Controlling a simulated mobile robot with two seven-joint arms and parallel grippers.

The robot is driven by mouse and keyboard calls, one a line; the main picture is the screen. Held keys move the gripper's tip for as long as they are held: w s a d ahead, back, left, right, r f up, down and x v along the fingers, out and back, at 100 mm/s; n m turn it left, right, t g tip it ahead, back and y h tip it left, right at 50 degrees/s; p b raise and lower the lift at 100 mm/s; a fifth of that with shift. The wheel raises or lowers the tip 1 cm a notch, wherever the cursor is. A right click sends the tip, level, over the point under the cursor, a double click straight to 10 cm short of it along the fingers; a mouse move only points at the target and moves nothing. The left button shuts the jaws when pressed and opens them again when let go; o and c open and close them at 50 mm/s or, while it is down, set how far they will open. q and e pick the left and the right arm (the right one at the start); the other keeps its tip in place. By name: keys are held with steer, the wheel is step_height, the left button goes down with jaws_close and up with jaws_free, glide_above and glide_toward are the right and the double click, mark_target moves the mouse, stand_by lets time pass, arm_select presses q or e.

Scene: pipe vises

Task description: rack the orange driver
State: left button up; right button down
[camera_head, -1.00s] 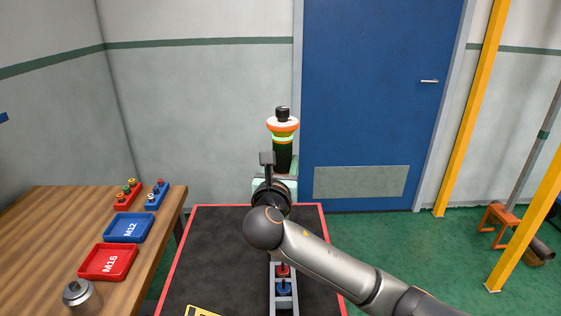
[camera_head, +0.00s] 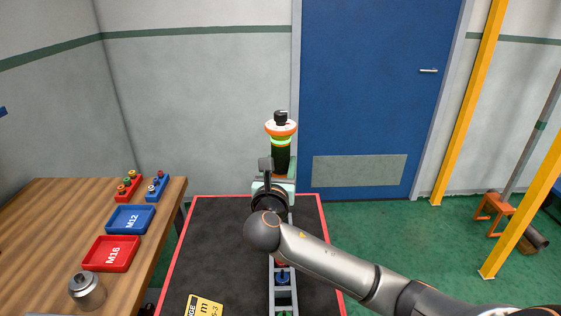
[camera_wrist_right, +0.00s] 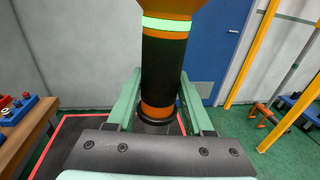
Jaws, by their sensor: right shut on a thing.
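The orange driver (camera_head: 281,128) stands upright above the black mat, with an orange collar, a bright green band, a black grip and a black cap. My right gripper (camera_head: 280,177) is shut around the lower part of its body. In the right wrist view the driver (camera_wrist_right: 166,65) fills the space between the two pale green fingers (camera_wrist_right: 160,104). Its top is cut off there, and its lower end is partly hidden. A grey rack (camera_head: 283,298) with coloured pieces in it lies below, its far part hidden by my arm. My left gripper is not in view.
The black mat (camera_head: 217,245) has a red edge and a yellow card (camera_head: 205,306). On the wooden bench (camera_head: 50,215) are a blue M12 tray (camera_head: 112,225), a red M16 tray (camera_head: 94,257), small coloured holders and a metal cylinder (camera_head: 87,292). A blue door stands behind.

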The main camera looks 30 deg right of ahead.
stand_by(0.5)
steer(key=shift+f, duration=0.4)
stand_by(0.3)
